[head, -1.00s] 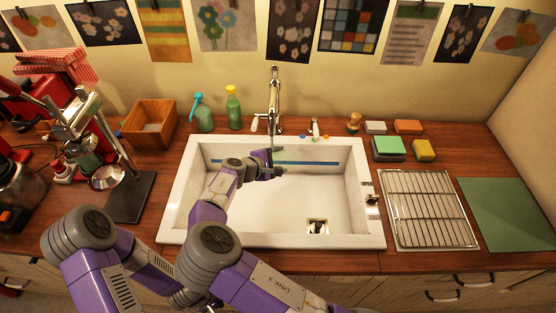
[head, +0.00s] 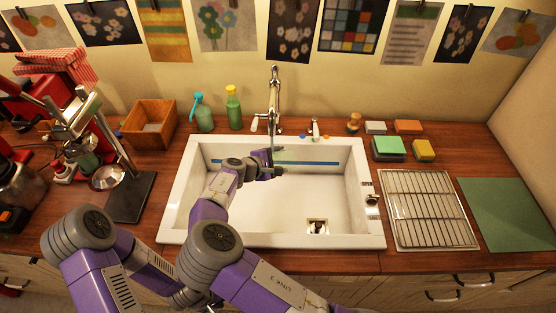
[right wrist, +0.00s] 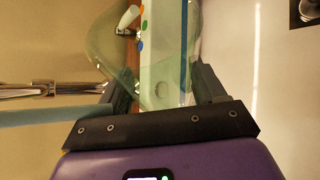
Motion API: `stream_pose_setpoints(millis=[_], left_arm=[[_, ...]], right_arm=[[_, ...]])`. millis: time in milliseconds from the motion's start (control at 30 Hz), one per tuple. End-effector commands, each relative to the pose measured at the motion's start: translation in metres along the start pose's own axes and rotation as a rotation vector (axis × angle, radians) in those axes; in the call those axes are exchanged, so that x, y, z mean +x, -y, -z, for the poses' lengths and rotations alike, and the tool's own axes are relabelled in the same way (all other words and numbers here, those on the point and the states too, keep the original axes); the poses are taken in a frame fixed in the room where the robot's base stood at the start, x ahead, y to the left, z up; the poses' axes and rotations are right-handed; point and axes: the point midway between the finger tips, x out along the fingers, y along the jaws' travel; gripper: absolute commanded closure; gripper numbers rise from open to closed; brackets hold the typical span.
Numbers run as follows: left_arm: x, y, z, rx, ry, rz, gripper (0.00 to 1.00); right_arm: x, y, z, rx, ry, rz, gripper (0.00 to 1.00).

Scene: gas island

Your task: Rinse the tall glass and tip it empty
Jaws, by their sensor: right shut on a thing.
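The tall glass (right wrist: 150,60) is clear and faintly green in the right wrist view. It sits between the two fingers of my right gripper (right wrist: 162,92), which is shut on it. In the head view my right gripper (head: 272,162) is over the back half of the white sink (head: 178,205), just below the tap (head: 274,98). The glass is hard to make out there. In the right wrist view the chrome tap (right wrist: 45,90) is at the left, with a pale blue band beside it that may be water. Whether the glass holds water cannot be told. My left gripper is out of view.
The drain (head: 317,227) is in the sink's front floor. A wire rack (head: 430,210) and a green mat (head: 510,213) lie to the right. Sponges (head: 389,148) and bottles (head: 234,108) stand behind. A lever press (head: 110,170) stands at the left.

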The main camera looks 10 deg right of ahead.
Motion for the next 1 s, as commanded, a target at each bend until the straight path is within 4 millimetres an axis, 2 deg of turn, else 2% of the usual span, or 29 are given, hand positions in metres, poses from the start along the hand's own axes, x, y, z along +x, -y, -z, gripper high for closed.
stream_pose_setpoints(millis=[267, 633, 1000], left_arm=[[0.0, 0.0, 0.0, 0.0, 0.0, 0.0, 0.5], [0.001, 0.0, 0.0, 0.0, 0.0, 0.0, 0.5], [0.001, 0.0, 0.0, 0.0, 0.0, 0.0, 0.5]], right_arm=[[0.0, 0.0, 0.0, 0.0, 0.0, 0.0, 0.69], [0.01, -0.004, -0.004, 0.0, 0.001, 0.0, 0.69], [0.007, -0.003, -0.003, -0.001, 0.0, -0.001, 0.69]])
